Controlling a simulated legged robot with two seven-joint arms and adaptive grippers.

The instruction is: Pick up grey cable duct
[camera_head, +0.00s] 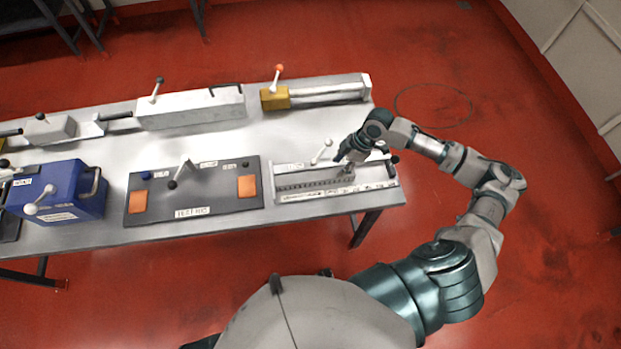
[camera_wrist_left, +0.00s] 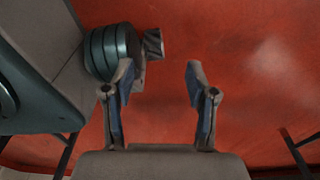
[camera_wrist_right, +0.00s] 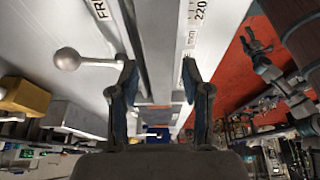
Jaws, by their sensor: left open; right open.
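The grey cable duct (camera_head: 310,184) looks like a slotted dark grey strip in a pale fixture at the table's right end. In the right wrist view, a long grey channel (camera_wrist_right: 158,40), which seems to be the duct, runs away between the fingers. My right gripper (camera_head: 343,161) is at the right part of this fixture, its fingers apart; it also shows in the right wrist view (camera_wrist_right: 160,80). I cannot tell whether the fingers touch the duct. My left gripper (camera_wrist_left: 155,85) is open and empty above the red floor in the left wrist view.
A white-knobbed lever (camera_head: 321,152) stands behind the duct; its ball (camera_wrist_right: 68,59) is left of the fingers. A dark board (camera_head: 220,200) with orange patches and a blue box (camera_head: 75,190) lie further left. A yellow block (camera_head: 275,98) with rails is behind.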

